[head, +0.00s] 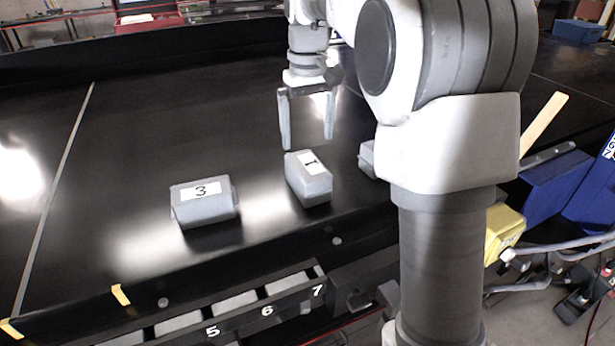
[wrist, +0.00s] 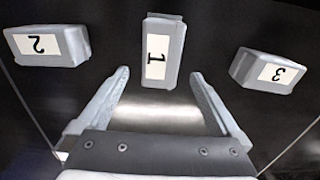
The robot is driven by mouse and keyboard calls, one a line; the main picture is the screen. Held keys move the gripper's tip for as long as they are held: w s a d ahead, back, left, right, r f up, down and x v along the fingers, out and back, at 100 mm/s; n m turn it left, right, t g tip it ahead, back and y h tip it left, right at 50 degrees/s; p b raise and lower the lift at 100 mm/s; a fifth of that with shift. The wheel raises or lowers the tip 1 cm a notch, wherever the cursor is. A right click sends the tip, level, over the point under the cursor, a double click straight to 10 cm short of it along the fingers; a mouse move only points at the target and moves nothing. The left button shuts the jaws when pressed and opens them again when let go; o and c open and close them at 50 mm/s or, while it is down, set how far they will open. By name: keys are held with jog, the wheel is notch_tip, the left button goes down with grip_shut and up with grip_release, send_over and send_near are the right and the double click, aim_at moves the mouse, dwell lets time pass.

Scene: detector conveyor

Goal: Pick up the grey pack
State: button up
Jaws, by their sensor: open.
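Three grey packs with white number labels lie on the black conveyor. Pack 1 (head: 310,183) is in the middle in the head view, and pack 3 (head: 205,207) lies to its left. Another grey pack (head: 367,158) is mostly hidden behind my arm. In the wrist view, pack 1 (wrist: 160,65) is beyond the fingertips, centred between them, with pack 2 (wrist: 50,45) at left and pack 3 (wrist: 268,72) at right. My gripper (head: 308,143) is open and empty, above the belt behind pack 1; its fingers also show in the wrist view (wrist: 158,75).
The black belt (head: 110,150) is bare around the packs, with a pale line across its left part. A row of numbered slots (head: 235,303) runs along the front edge. A yellow box (head: 503,232) and a blue panel (head: 560,180) stand at right.

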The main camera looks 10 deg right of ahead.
aim_at(308, 163)
notch_tip(308, 163, down, 6)
jog(key=shift+f, duration=0.15)
jog(key=shift+s+a+f+p, duration=0.1)
jog(key=shift+f+p, duration=0.2)
jog(key=shift+f, duration=1)
jog(key=shift+s+f+p, duration=0.1)
jog(key=shift+f+p, duration=0.2)
jog(key=shift+f, duration=1)
jog(key=shift+w, duration=0.1)
grip_shut()
